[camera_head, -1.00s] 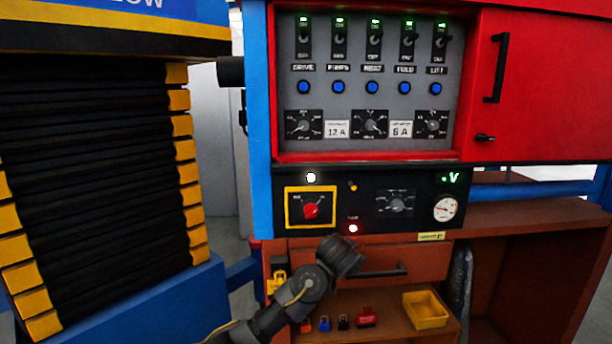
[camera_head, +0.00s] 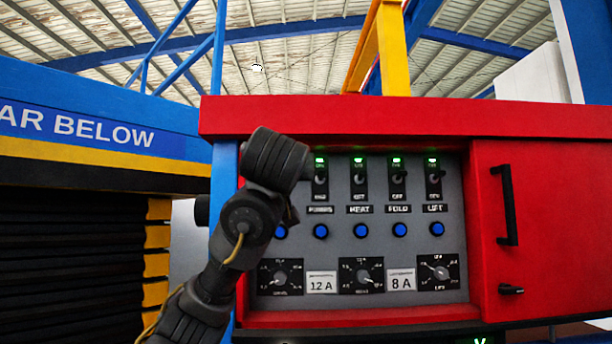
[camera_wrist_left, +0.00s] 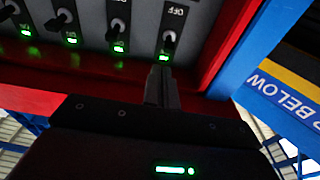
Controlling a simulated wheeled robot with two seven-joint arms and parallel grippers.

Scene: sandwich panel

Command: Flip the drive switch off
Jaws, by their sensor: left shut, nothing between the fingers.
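The drive switch (camera_wrist_left: 168,43) is the rightmost switch in the left wrist view, which shows the panel upside down. Its green lamp (camera_wrist_left: 163,58) is lit. My left gripper (camera_wrist_left: 163,76) is shut and empty, with its fingertips close to this lamp and the lever just beyond. I cannot tell whether they touch the panel. In the head view my left arm (camera_head: 250,210) hides the drive switch and its label, and the gripper's fingers are hidden too. My right gripper is not in view.
The neighbouring pumps (camera_head: 320,178), heat (camera_head: 359,177), fold (camera_head: 398,177) and lift (camera_head: 434,177) switches have lit green lamps. Blue buttons and dials sit below. The red cabinet's top edge (camera_head: 340,118) overhangs the panel. A blue post (camera_head: 223,170) stands at the left.

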